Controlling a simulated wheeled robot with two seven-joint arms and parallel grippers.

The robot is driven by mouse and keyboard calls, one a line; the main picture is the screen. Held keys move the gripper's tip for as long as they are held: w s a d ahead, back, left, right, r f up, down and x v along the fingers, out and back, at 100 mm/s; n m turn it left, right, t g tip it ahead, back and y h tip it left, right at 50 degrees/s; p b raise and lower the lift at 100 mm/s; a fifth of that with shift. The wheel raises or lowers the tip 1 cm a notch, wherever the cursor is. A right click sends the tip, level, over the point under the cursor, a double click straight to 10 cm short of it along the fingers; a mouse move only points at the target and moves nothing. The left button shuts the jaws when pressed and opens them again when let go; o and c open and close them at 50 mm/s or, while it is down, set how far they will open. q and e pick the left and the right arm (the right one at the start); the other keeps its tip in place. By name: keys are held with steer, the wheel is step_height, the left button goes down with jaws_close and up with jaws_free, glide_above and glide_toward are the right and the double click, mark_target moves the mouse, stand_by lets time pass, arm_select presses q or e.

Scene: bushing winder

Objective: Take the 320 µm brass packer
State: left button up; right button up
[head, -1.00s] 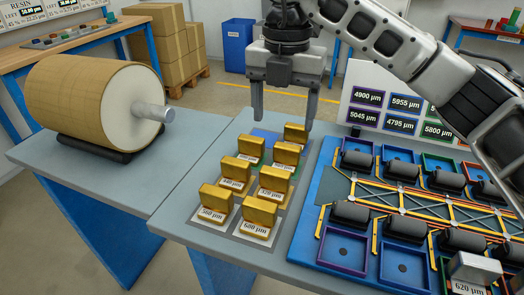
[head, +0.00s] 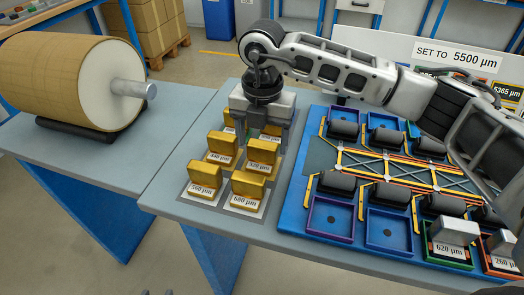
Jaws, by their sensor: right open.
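The 320 µm brass packer (head: 263,150) is a gold block with a white label, in the right column of the packer group. Its label is small but seems to read 320 µm. My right gripper (head: 258,138) points down just behind and above it, with its fingers apart. I cannot tell whether a finger touches the packer. The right gripper hides most of the packers in the back row. Two small grey tips at the bottom edge look like my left gripper (head: 158,292), apart and empty; the rest of it is out of frame.
Gold packers marked 440 (head: 221,143), 560 (head: 205,174) and 680 µm (head: 249,184) stand close around it. A blue fixture (head: 290,215) with trays and dark rollers lies to the right. A large tan roll (head: 70,80) rests at the left. A sign (head: 458,54) reads SET TO 5500 µm.

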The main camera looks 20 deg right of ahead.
mark_target(261, 156)
steer(key=shift+f, duration=1.35)
steer(key=shift+r, duration=0.1)
steer(key=c, duration=0.9)
